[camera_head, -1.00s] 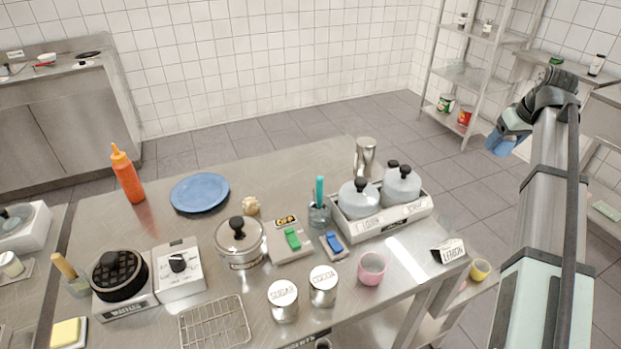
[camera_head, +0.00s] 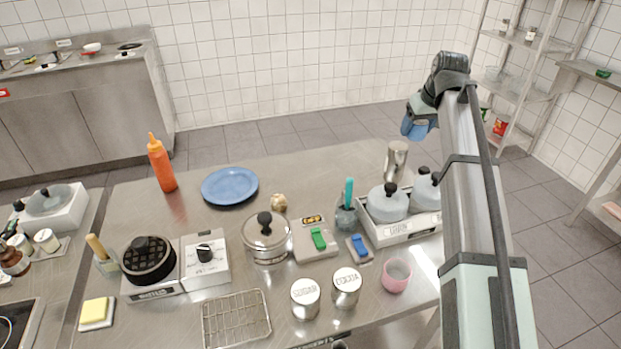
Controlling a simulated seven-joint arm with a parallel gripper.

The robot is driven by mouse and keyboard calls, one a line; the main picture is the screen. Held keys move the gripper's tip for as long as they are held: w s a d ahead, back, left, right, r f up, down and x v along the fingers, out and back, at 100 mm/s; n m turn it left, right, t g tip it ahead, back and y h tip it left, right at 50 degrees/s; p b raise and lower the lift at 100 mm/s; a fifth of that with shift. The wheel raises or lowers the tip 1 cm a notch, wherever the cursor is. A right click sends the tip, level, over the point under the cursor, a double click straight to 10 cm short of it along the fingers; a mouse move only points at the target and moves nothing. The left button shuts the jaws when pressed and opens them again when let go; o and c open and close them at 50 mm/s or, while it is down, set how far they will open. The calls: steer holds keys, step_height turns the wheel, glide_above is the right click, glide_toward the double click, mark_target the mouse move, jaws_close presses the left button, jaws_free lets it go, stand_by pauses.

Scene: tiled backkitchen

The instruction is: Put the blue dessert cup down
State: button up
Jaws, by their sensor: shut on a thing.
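The blue dessert cup (camera_head: 415,130) is held in my gripper (camera_head: 418,118) at the upper right of the head view, in the air beyond the back right of the steel table (camera_head: 330,165). Only part of the cup shows; my gripper and wrist hide the rest. The fingers are small and partly hidden, but my gripper is shut on the cup. The cup is apart from the table top.
A blue plate (camera_head: 230,186) lies at the table's back left, beside an orange squeeze bottle (camera_head: 161,163). The table's back middle is clear. A pink cup (camera_head: 396,275) stands in front.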

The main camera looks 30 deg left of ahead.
steer(key=s+a+n, duration=0.1)
steer(key=s+a, duration=0.3)
steer(key=a, duration=0.5)
steer(key=s+a, duration=0.4)
steer(key=a, duration=0.5)
steer(key=s+a+n, duration=0.1)
steer(key=s+a, duration=0.4)
steer(key=a, duration=0.3)
steer(key=shift+y, duration=0.3)
steer(key=shift+w+a+f, duration=0.1)
steer(key=shift+w+f, duration=0.05)
steer(key=shift+f, duration=3.6)
steer(key=shift+w+a+f, duration=0.1)
steer(key=shift+f, duration=3.65)
steer(key=o, duration=1.1)
steer(key=shift+f, duration=0.1)
steer(key=v, duration=1.2)
steer(key=shift+w+r, duration=0.2)
